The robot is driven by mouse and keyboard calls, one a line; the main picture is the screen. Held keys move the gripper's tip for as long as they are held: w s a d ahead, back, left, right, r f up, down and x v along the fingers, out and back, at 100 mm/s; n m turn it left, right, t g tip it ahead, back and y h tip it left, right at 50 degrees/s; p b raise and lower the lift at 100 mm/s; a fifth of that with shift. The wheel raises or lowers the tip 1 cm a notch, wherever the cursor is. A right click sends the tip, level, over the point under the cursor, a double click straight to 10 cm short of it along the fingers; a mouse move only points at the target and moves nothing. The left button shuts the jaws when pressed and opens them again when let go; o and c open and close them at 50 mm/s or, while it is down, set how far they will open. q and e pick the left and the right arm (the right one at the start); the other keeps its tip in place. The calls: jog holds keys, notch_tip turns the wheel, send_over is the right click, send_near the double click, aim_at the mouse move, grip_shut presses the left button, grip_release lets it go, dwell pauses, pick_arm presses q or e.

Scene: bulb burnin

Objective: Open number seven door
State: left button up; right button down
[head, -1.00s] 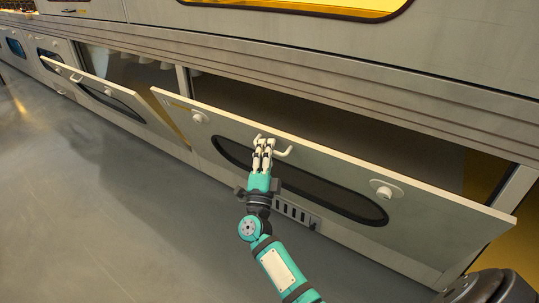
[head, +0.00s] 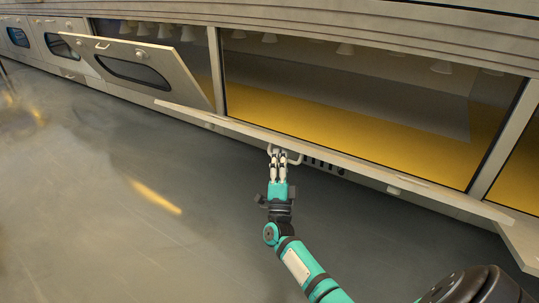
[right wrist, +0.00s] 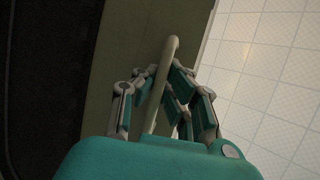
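A wide grey flap door (head: 350,167) is swung down on its lower edge and shows nearly edge-on in the head view, its compartment (head: 350,90) open above it. I can read no number on it. My right gripper (head: 278,157) is at the door's pale bar handle (head: 298,159). In the right wrist view the handle (right wrist: 172,45) runs between the fingers of the gripper (right wrist: 160,82), which are closed in around it. Part of the handle is hidden by the fingers. My left gripper is not in view.
A neighbouring door (head: 140,65) to the left hangs partly open, tilted outward, with a dark window. Farther left, other doors (head: 50,42) are shut. Pale bulb-like shapes (head: 345,48) hang inside the open compartment. The grey floor (head: 120,220) in front is clear.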

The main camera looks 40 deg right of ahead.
jog(key=a+f+n+t+b, duration=0.1)
jog(key=f+t, duration=0.1)
jog(key=f, duration=0.3)
jog(key=s+a+f+n+t+y+b, duration=0.1)
jog(key=a+f+n+b, duration=0.1)
jog(key=f, duration=0.3)
jog(key=shift+s+a+f+t, duration=0.2)
jog(key=shift+s+t, duration=0.05)
jog(key=shift+t, duration=0.15)
jog(key=c, duration=2)
grip_release()
jog(key=shift+o, duration=1.7)
jog(key=shift+r, duration=0.1)
jog(key=shift+r, duration=0.15)
